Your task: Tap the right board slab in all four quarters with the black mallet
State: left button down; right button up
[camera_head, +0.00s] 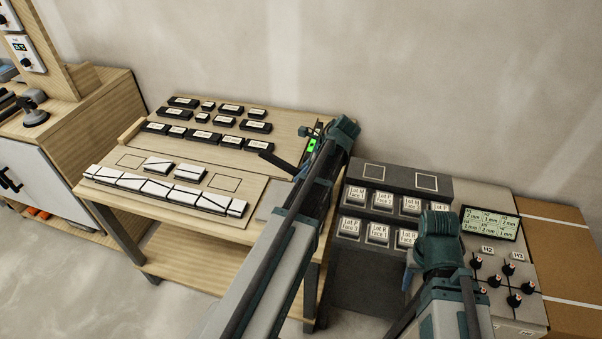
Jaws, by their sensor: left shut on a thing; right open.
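On the wooden table's board (110,171), two white slabs stand in a short upper row: a left one (158,164) and a right one (190,173). A longer row of white slabs (155,189) with dark lines lies in front of them. My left gripper (303,160) is at the table's right side, mostly hidden behind its own wrist. It is shut on a dark object with a black bar (280,161), which looks like the mallet; it is apart from the slabs. My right gripper (409,277) is open over the grey rack, its fingers largely hidden by my arm.
Several black labelled blocks (201,135) stand at the back of the table. A small green display (312,144) shows beside my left wrist. A dark grey rack (357,259) holds labelled blocks. A panel with knobs (489,266) is at the right. A wall closes off the back.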

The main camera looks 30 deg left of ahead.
aim_at(279, 159)
pick_arm(q)
notch_tip(279, 159, up, 5)
jog(key=p, duration=0.5)
jog(key=shift+r, duration=0.15)
jog(key=a+r+p, duration=0.1)
jog(key=a, duration=0.1)
jog(key=s+a+r+p, duration=0.1)
jog(key=a+r+p, duration=0.1)
jog(key=a, duration=0.1)
jog(key=shift+s+a+r, duration=0.2)
jog(key=shift+a+r, duration=0.05)
jog(key=shift+a, duration=0.1)
jog(key=shift+s+a+r, duration=0.1)
jog(key=shift+a, duration=0.3)
jog(key=shift+f, duration=0.2)
jog(key=shift+f+b, duration=1.85)
jog(key=shift+b, duration=0.05)
